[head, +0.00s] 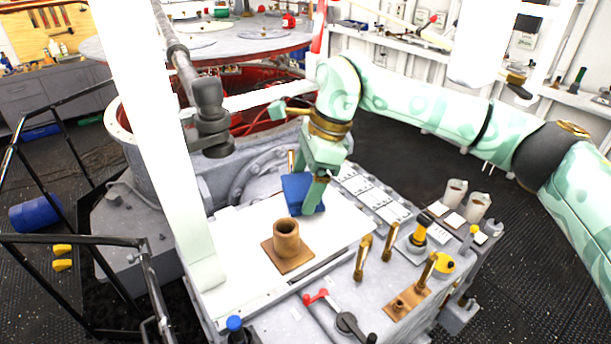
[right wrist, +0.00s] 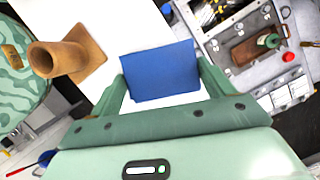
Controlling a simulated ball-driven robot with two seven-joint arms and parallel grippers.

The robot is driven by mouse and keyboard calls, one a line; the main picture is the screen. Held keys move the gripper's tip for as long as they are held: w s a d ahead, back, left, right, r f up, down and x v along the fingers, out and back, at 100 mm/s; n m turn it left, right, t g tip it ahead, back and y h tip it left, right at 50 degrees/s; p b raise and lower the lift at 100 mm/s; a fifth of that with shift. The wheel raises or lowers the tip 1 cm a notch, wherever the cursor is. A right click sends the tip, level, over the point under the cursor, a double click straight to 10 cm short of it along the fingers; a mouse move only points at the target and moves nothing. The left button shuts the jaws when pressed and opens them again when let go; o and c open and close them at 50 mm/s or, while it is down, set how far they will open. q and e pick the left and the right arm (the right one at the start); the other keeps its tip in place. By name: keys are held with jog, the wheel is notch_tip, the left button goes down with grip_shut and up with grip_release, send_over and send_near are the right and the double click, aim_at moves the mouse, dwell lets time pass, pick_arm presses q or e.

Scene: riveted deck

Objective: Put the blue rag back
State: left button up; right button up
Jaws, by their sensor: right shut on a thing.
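The blue rag (head: 296,190) is between the fingers of my right gripper (head: 306,192) in the head view, over the white panel on top of the grey machine block. In the right wrist view the rag (right wrist: 160,70) spans the gap between both fingers, and the jaws are shut on it. The rag looks like a folded, flat-faced block. I cannot tell whether its lower edge touches the panel. My left gripper is not in view.
A brown cylinder on a square base (head: 286,240) stands on the white panel (head: 345,225), in front of the rag. Brass posts (head: 362,257), a yellow-and-black knob (head: 419,232) and a red-handled lever (head: 318,297) stand along the near right side. Bare panel lies around the rag.

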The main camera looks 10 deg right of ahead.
jog(key=shift+f, duration=0.1)
jog(key=o, duration=1)
jog(key=shift+c, duration=0.2)
jog(key=shift+r, duration=0.25)
jog(key=b+v, duration=0.2)
jog(key=v, duration=1)
